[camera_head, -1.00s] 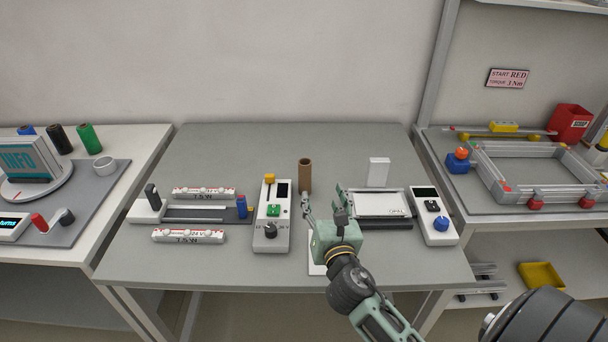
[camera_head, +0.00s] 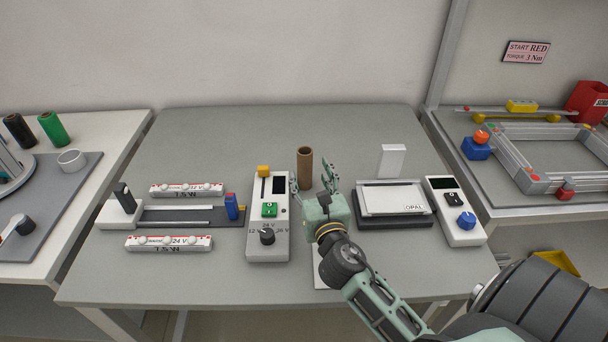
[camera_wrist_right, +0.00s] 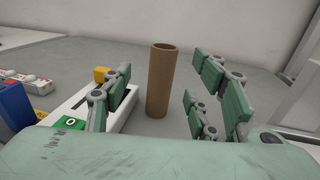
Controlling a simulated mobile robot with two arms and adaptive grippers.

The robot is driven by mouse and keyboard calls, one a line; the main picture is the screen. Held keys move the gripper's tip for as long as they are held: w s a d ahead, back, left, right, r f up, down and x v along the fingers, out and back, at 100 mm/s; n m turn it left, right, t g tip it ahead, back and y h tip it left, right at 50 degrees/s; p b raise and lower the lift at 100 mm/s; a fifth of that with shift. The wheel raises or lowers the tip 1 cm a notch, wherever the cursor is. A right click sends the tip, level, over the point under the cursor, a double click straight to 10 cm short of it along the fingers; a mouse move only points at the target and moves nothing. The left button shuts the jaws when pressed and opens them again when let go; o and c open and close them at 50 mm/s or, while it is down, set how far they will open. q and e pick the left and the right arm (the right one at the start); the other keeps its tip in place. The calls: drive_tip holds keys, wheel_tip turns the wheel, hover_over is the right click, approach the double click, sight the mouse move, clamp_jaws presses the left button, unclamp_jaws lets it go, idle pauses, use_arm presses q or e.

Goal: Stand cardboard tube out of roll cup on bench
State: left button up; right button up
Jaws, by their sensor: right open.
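My right gripper (camera_head: 312,180) is open and empty, just in front of the tube. In the wrist view the tube shows between the spread fingers, with a gap on both sides. A short white hollow cup (camera_head: 72,160) sits on the left bench; I cannot tell if it is the roll cup. My left gripper is not in view.
Left of the tube is a controller box (camera_head: 268,243) with a yellow knob. To the right are the OPAL panel (camera_head: 395,198), a white upright block (camera_head: 392,160) and a second controller (camera_head: 448,204). Lamp bars (camera_head: 187,189) lie at left. The back of the bench is clear.

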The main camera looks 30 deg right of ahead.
sight(307, 171)
drive_tip(key=f, duration=0.1)
drive_tip(key=f+b, duration=0.2)
drive_tip(key=shift+w+d+f, duration=0.1)
drive_tip(key=shift+w+f, duration=0.15)
drive_tip(key=shift+w+d+r, duration=0.1)
drive_tip(key=shift+w, duration=0.1)
drive_tip(key=x, duration=0.6)
drive_tip(key=shift+w+d+p, duration=0.15)
drive_tip(key=shift+d+p, duration=0.15)
drive_tip(key=shift+p, duration=0.05)
drive_tip(key=shift+w+d, duration=0.15)
drive_tip(key=shift+w, duration=0.25)
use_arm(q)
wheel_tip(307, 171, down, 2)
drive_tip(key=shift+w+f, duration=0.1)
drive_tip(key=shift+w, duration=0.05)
use_arm(e)
drive_tip(key=c, duration=1.1)
